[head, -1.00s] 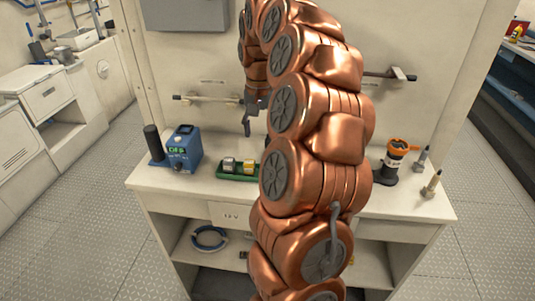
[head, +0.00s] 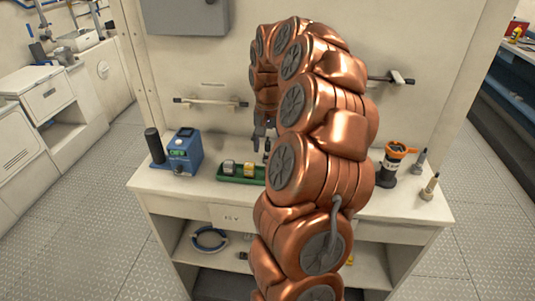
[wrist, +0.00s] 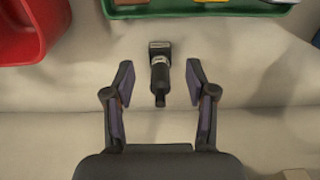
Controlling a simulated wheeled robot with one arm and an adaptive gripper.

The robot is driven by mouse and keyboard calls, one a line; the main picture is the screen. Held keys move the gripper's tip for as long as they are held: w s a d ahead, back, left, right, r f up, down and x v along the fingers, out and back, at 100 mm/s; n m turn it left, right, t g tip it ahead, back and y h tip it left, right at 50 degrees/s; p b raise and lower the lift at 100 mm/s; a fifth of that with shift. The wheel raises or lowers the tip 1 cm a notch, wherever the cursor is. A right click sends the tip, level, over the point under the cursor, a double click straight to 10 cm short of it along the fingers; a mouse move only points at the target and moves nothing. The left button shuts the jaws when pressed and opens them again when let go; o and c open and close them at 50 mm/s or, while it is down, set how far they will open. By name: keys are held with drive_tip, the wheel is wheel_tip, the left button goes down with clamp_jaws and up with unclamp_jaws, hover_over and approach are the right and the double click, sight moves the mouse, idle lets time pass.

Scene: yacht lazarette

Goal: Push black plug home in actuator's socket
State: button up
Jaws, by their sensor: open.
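My gripper (wrist: 159,72) is open in the wrist view, its two dark fingers apart on either side of a black plug-like part (wrist: 160,84). This part has a square dark end, a pale band and a narrower black tip towards my palm. No finger visibly touches it. I cannot tell whether its square end is the actuator's socket or part of the plug, nor how deep it is seated. In the head view my gripper (head: 264,138) is low over the bench, partly hidden by my copper arm. The actuator is not clearly seen.
A green tray (head: 230,179) with small blocks lies left of my gripper on the bench (head: 160,185). A blue device (head: 185,152) stands further left. An orange-topped black container (head: 393,165) stands right. A red container (wrist: 22,35) shows in the wrist view.

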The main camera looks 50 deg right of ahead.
drive_tip(key=shift+f, duration=1.35)
drive_tip(key=shift+c, duration=0.4)
clamp_jaws()
